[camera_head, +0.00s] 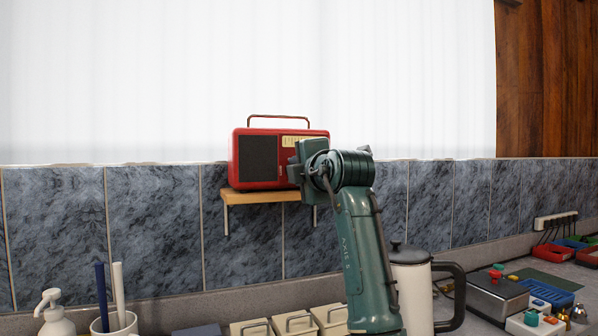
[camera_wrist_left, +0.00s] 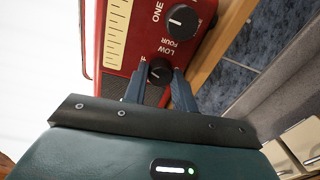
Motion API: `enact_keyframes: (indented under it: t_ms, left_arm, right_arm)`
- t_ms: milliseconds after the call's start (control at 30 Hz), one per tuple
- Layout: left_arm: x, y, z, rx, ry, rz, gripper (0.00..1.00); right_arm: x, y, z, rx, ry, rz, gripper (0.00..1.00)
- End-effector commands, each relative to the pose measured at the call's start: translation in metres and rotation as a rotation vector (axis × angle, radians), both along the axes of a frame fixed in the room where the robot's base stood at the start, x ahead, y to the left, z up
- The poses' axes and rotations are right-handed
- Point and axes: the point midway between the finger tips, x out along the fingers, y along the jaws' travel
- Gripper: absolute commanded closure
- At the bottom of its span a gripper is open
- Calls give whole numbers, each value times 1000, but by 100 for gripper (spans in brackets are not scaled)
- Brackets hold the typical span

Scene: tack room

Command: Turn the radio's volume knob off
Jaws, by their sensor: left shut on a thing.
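The red radio (camera_head: 262,158) stands on a small wooden shelf, with a dark speaker grille on its left and a pale dial on its right. My left arm covers its right end in the head view. In the left wrist view the radio's red front (camera_wrist_left: 147,45) shows two black knobs. My left gripper (camera_wrist_left: 161,77) is shut on the lower, smaller knob (camera_wrist_left: 159,69), one finger on each side, near the word LOW. The larger knob (camera_wrist_left: 182,20), near the words ONE and FOUR, is free. My right gripper is in neither view.
The wooden shelf (camera_head: 258,197) is fixed to blue-grey tiles below a bright curtain. On the counter stand a soap pump (camera_head: 53,312), a cup with two sticks (camera_head: 117,322), lidded boxes (camera_head: 295,325) and a white jug (camera_head: 411,285). A scale (camera_head: 497,291) stands further right.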

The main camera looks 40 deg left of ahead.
Motion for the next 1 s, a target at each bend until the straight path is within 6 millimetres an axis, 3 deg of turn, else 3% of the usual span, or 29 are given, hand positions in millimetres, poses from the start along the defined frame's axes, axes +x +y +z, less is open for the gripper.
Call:
enact_keyframes:
  t_ms: [500,1000]
  left_arm:
    - [-1,1,0,-151,-286,2,96]
    - [-1,0,-1,-177,-334,1,96]
  right_arm:
    - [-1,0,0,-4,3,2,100]
    - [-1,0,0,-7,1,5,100]
